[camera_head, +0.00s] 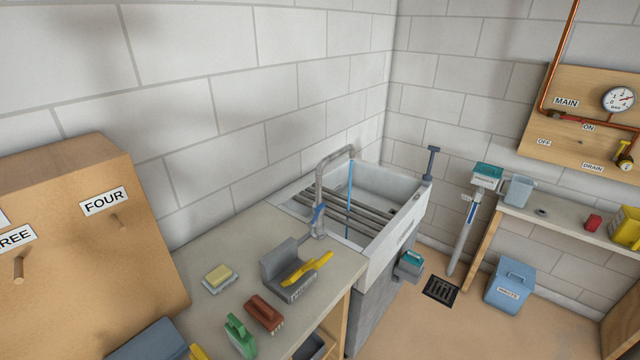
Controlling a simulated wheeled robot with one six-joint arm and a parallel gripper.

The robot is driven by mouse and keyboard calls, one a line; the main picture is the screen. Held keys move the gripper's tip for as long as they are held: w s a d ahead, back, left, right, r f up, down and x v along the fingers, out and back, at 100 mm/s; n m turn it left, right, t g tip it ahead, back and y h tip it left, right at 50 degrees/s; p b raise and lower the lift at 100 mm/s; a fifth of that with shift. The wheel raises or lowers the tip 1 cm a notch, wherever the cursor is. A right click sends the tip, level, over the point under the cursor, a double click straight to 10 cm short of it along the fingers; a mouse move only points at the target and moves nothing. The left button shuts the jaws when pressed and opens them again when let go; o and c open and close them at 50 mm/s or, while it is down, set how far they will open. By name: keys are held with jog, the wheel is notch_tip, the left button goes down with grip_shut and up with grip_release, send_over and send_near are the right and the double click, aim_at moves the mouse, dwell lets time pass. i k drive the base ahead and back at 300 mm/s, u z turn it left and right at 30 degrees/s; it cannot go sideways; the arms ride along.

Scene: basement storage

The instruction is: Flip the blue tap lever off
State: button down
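The blue tap lever (318,215) sits low on the upright of the grey tap (321,190), at the near left corner of the white sink (405,220). The lever looks upright and slightly tilted, but it is small in the picture. The tap's spout arches to the right over the basin. A thin blue vertical streak (350,190), which looks like running water, drops from the spout end into the sink. My gripper is not in view.
A grey holder (272,266) with a yellow-handled item stands on the worktop before the tap. A sponge (218,275), a red brush (264,313) and a green brush (240,336) lie nearby. A wooden peg board (85,240) stands left. A blue bin (510,286) and floor drain (441,290) are right.

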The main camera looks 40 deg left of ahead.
aim_at(313, 223)
jog(key=u, duration=0.65)
jog(key=i, duration=1.1)
jog(key=u, duration=1.45)
jog(key=i, duration=0.5)
jog(key=u, duration=0.4)
